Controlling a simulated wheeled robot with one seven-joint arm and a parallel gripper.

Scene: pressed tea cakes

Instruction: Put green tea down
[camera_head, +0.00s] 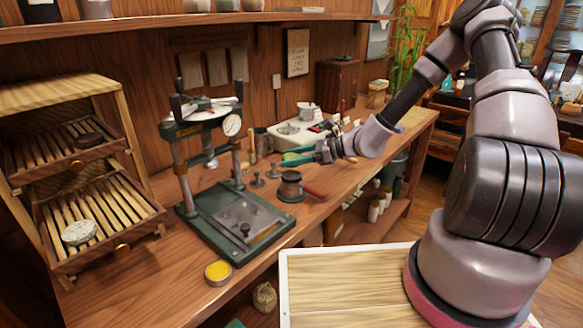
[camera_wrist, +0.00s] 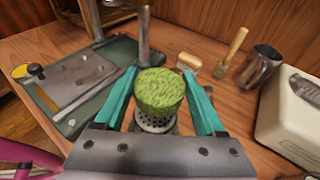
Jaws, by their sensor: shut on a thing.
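The green tea (camera_wrist: 160,91) is a rough green cylinder, upright between the teal fingers of my gripper (camera_wrist: 163,106) in the wrist view. A perforated metal cup (camera_wrist: 156,124) shows directly beneath it; I cannot tell whether the two are joined. My gripper is shut on the green tea. In the head view my gripper (camera_head: 299,157) is over the workbench (camera_head: 330,190), right of the press (camera_head: 237,222), and the tea is hard to make out there.
A wooden drying rack (camera_head: 152,208) with tea cakes stands at the left. A yellow tin (camera_head: 218,272) is at the front edge. A metal pitcher (camera_wrist: 258,66) and white appliance (camera_wrist: 292,130) stand behind.

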